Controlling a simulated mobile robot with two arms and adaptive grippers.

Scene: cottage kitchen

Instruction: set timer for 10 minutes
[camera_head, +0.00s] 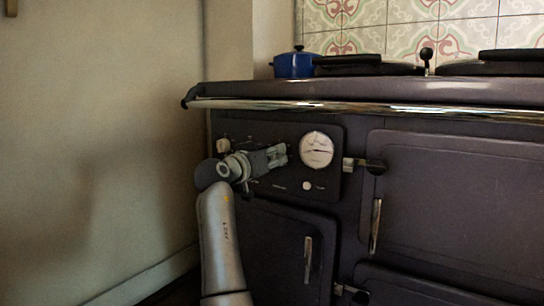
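A round white dial (316,150) with a metal rim is set in the dark control panel at the upper left of the stove; its markings are too small to read. A gap shows between the fingertips and the dial in the picture; the true depth is unclear. The finger opening is too small to judge. A small pale knob (223,145) is at the panel's left, and a small white button (306,186) is below the dial.
A chrome rail (360,106) runs across the stove front above the panel. Oven doors with handles (376,226) are right and below. A blue pot (296,64) stands on top. A bare wall (90,130) is close on the left.

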